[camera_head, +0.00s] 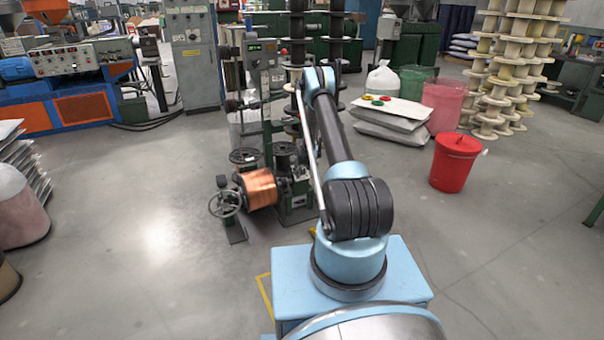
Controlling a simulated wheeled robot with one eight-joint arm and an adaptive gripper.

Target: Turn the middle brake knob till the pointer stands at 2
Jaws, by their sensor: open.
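No pointer or numbers can be read. My arm rises from its light-blue base and reaches toward the machine, covering part of it. I cannot make out my gripper; the end of the arm is lost behind its own links near the column.
A copper spool (259,188) and a handwheel (225,203) sit low at the machine's front. A red lidded bucket (455,162) and stacked sacks (390,122) stand to the right. Stacked cream spools (507,75) are behind.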

